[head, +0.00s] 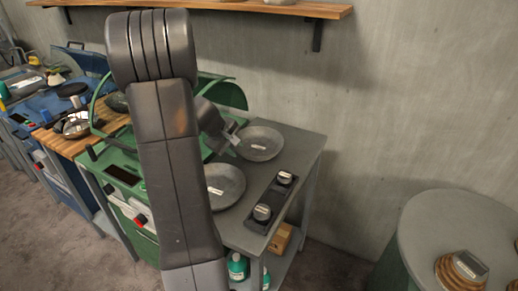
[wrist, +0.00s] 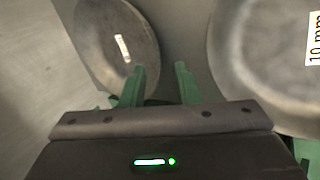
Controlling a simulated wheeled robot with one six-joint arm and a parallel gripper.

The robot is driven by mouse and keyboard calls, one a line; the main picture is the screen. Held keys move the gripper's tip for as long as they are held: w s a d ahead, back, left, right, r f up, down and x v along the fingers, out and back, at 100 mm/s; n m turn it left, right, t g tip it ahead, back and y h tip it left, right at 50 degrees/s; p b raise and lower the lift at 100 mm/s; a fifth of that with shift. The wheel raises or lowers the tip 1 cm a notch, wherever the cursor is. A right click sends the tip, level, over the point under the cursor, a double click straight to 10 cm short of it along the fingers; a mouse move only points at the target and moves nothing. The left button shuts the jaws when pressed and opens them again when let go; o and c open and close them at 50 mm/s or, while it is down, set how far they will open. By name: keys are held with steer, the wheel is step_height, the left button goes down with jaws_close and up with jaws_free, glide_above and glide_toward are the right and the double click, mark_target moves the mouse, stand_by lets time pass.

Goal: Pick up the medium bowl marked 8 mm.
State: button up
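Two grey round bowls with white labels lie on the grey side table. In the head view, the far bowl (head: 262,150) is in full view and the near bowl (head: 232,190) is partly hidden by my arm; neither label is legible there. In the wrist view, the bowl at the right (wrist: 260,60) is marked 10 mm, and the label of the bowl at the upper left (wrist: 95,40) cannot be read. I cannot tell which bowl is marked 8 mm. My gripper (wrist: 160,72) is open and empty; in the head view it (head: 234,130) is by the far bowl's left edge.
A black unit with two knobs (head: 272,200) is at the right of the side table (head: 297,150). A green machine (head: 115,160) stands at the left, partly behind my arm. A round grey table (head: 430,225) is at the right, with floor between.

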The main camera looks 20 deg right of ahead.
steer(key=shift+x, duration=0.95)
steer(key=shift+w+p+x, duration=0.25)
steer(key=shift+x, duration=1.05)
steer(key=shift+w+p+x, duration=0.2)
steer(key=shift+x, duration=1.1)
steer(key=shift+r, duration=0.2)
jaws_close()
